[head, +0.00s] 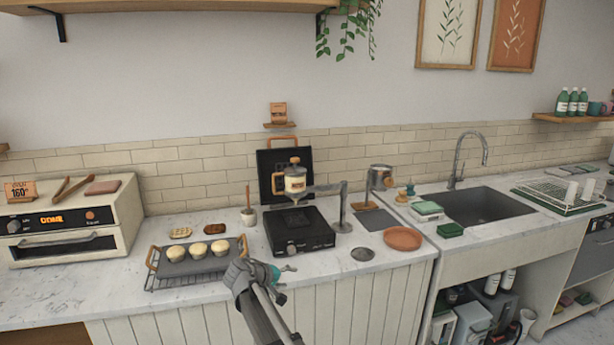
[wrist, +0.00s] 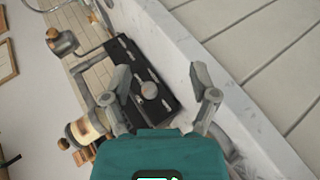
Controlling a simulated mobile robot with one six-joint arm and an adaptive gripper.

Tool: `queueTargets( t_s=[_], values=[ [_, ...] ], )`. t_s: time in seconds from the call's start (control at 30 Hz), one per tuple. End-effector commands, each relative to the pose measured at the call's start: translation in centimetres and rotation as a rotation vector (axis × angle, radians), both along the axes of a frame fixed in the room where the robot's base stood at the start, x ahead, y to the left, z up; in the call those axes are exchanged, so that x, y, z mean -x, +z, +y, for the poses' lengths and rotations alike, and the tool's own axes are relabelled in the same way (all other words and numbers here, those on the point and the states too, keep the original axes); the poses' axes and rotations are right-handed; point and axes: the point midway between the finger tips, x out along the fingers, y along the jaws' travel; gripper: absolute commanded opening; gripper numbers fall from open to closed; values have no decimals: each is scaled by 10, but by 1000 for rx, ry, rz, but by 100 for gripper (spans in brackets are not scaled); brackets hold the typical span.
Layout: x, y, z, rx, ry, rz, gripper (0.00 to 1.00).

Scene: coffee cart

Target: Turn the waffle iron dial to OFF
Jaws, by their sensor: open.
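The waffle iron (head: 306,240) is a black box on the counter, with a dark lid (head: 267,165) standing upright behind it. In the wrist view, its black front panel (wrist: 132,58) shows a round grey dial (wrist: 149,90) with small light marks near it. I cannot read the labels or tell where the dial points. My gripper (head: 284,270) is in front of the counter, below and left of the waffle iron. In the wrist view, my gripper (wrist: 160,72) is open and empty, with the dial seen between its fingers and apart from them.
A batter dispenser (head: 295,184) hangs over the waffle iron from a grey stand (head: 343,205). A rack with a muffin tray (head: 176,270) is left of it. A terracotta plate (head: 403,238) and small grey dish (head: 362,254) are to the right. The counter's front edge is close to my arm.

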Motion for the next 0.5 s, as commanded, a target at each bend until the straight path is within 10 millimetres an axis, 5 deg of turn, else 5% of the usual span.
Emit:
queueTargets(
  t_s=[0.5],
  values=[
    [11, -4, -23, -42, -33, 34, 75]
  ],
)
